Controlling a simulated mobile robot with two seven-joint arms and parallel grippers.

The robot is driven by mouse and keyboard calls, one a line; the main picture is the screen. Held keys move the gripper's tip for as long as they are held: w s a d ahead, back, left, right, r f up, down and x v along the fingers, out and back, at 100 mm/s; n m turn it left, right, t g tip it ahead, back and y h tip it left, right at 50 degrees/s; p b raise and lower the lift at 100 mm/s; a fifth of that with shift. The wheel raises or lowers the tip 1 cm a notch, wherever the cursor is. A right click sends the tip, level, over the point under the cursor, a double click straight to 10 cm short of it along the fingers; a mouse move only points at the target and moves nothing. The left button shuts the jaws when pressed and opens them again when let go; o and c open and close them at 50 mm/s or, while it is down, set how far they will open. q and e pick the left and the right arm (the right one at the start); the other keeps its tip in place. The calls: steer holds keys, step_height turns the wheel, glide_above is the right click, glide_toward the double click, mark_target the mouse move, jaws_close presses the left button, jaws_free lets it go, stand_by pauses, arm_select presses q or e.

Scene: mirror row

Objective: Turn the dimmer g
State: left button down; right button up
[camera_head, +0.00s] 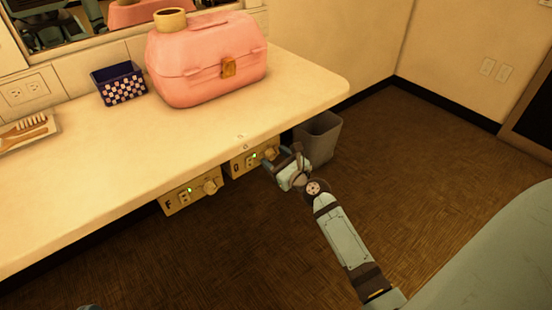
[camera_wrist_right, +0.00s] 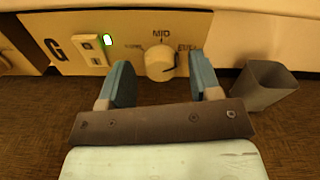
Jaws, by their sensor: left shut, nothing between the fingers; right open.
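Dimmer G is a panel (camera_wrist_right: 80,62) under the counter's front edge, with a round pale knob (camera_wrist_right: 160,62), a MID mark above it and FULL at its right. A dark line shows on the knob's lower right; I cannot tell the exact setting. In the head view the panel (camera_head: 240,165) is partly behind my right gripper (camera_head: 273,160). In the right wrist view my right gripper (camera_wrist_right: 165,82) is open, its fingers either side of and in front of the knob; no contact is clear. Only a sliver of my left gripper (camera_head: 87,307) shows at the bottom edge, shut and empty.
Dimmer F (camera_head: 190,193), with its own knob and green light, is left of G. A grey bin (camera_head: 322,137) stands right of G. A pink case (camera_head: 205,65) sits on the counter (camera_head: 100,175).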

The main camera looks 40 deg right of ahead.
steer(key=c, duration=0.9)
steer(key=shift+c, duration=0.2)
